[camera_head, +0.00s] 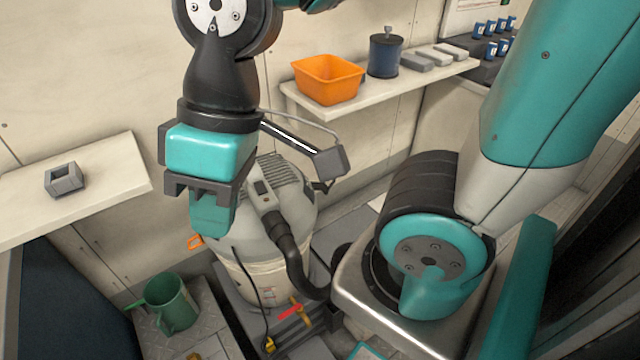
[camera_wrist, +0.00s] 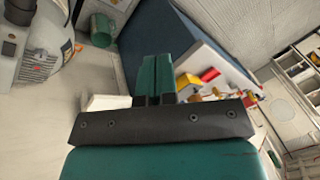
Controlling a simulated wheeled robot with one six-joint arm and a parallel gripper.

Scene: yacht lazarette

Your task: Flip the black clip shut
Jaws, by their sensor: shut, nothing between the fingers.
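My gripper (camera_head: 211,212) hangs at the left-centre of the head view, pointing down, in front of the grey canister machine (camera_head: 285,215). Its teal fingers are together and empty; they also show closed in the wrist view (camera_wrist: 160,76). The canister has a ribbed top, a grey handle piece and a dark hose. I cannot make out a black clip for certain in either view; my gripper hides part of the canister's left side. An orange loop (camera_head: 195,242) shows at that side. The canister also shows at the upper left of the wrist view (camera_wrist: 38,45).
A green jug (camera_head: 170,302) stands on a low plate at lower left. A left shelf (camera_head: 105,185) holds a grey block (camera_head: 64,179). The back shelf (camera_head: 420,82) holds an orange bin (camera_head: 327,79) and a dark blue canister (camera_head: 385,55). A red piece (camera_head: 290,311) lies low near the canister.

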